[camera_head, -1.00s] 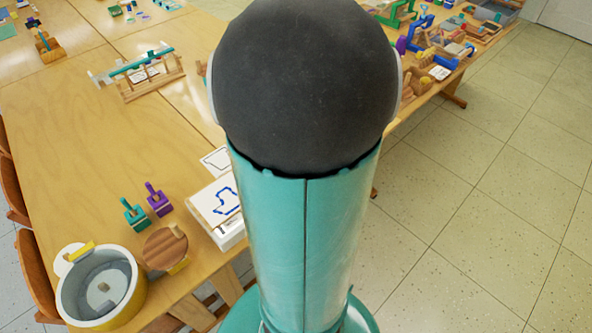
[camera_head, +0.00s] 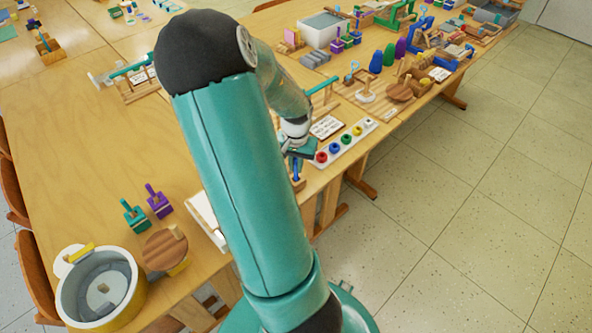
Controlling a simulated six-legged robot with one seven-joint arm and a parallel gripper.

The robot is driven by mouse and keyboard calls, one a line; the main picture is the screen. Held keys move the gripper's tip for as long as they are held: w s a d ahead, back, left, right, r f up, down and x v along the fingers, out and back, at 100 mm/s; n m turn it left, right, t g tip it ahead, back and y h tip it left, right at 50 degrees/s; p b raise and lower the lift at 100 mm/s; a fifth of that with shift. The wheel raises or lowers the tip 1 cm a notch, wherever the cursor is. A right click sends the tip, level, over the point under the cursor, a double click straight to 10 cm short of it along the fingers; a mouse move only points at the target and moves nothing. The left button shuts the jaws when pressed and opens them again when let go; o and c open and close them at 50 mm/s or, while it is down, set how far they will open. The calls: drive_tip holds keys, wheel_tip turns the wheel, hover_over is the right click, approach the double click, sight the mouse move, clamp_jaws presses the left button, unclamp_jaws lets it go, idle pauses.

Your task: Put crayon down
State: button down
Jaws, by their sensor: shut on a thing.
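My gripper (camera_head: 298,153) is at the near right side of the table (camera_head: 95,165), beyond my teal arm. It is shut on a thin blue thing (camera_head: 296,170), which looks like the crayon and points down below the jaws. A small wooden block (camera_head: 298,184) sits right under the blue tip. I cannot tell whether the tip touches the block or is in it. The fingertips are small and partly hidden by the wrist.
A white tray with coloured pots (camera_head: 345,143) stands just right of my gripper. A lettered card (camera_head: 327,127) lies behind it. My arm partly covers a white drawing box (camera_head: 206,219). A round tub (camera_head: 100,290) and green and purple stamps (camera_head: 159,203) are at left.

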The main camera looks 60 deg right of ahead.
sight(296, 179)
drive_tip(key=shift+f, duration=1.5)
drive_tip(key=shift+f, duration=0.2)
drive_tip(key=c, duration=1.5)
unclamp_jaws()
